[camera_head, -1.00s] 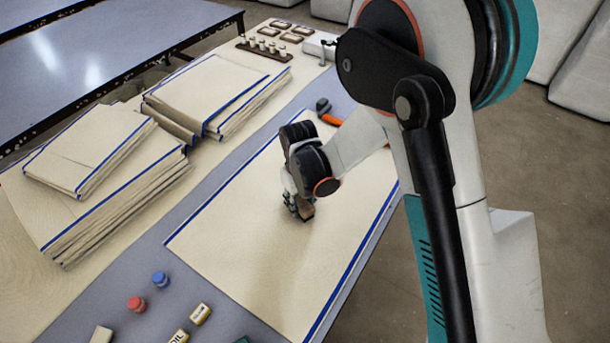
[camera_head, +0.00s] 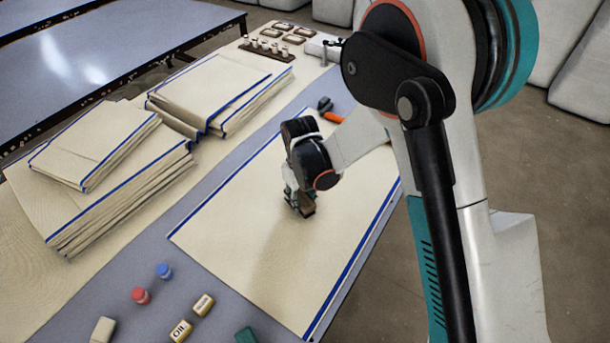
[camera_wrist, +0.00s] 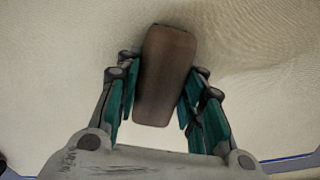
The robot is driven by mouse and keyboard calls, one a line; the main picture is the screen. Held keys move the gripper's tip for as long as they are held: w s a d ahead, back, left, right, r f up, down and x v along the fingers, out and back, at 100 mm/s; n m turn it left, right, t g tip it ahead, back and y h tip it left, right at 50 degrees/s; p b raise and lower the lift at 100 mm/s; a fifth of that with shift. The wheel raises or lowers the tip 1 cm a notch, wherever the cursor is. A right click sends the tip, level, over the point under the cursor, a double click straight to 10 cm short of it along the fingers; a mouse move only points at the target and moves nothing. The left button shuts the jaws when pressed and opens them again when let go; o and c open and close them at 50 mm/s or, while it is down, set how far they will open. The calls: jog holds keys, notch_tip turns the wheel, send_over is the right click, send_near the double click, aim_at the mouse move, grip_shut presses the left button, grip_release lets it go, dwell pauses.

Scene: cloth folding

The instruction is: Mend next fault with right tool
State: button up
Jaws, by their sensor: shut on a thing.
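A cream cloth (camera_head: 250,215) with blue edge stripes lies flat on the grey table. My gripper (camera_head: 302,208) is low over the middle of the cloth. In the wrist view my gripper (camera_wrist: 160,105) is shut on a brown block-like tool (camera_wrist: 166,72), with a teal finger on each side of it. The brown tool (camera_head: 308,204) is mostly hidden by my gripper in the head view. I cannot tell whether it touches the cloth. No clear mark shows on the visible cloth; the wrist view shows slight ripples at the upper right.
Folded cloth stacks (camera_head: 120,190) lie at left and behind. Blue (camera_head: 163,271) and red (camera_head: 141,296) bottles, an oil block (camera_head: 180,330), a yellowish block (camera_head: 204,304), a pale block (camera_head: 103,330) and a green item (camera_head: 245,336) lie in front. An orange-handled tool (camera_head: 327,108) lies behind.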

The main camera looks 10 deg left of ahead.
jog(key=shift+w+d+r, duration=0.15)
jog(key=shift+w, duration=0.25)
jog(key=shift+w+d+r, duration=0.15)
jog(key=shift+w, duration=0.2)
jog(key=r, duration=0.1)
jog(key=r+p, duration=0.1)
jog(key=r, duration=0.1)
jog(key=shift+s, duration=0.25)
jog(key=shift+w+r+p, duration=0.2)
jog(key=shift+r+p, duration=0.4)
jog(key=shift+s+r+p, duration=0.1)
jog(key=shift+r+p, duration=0.9)
jog(key=shift+r, duration=0.9)
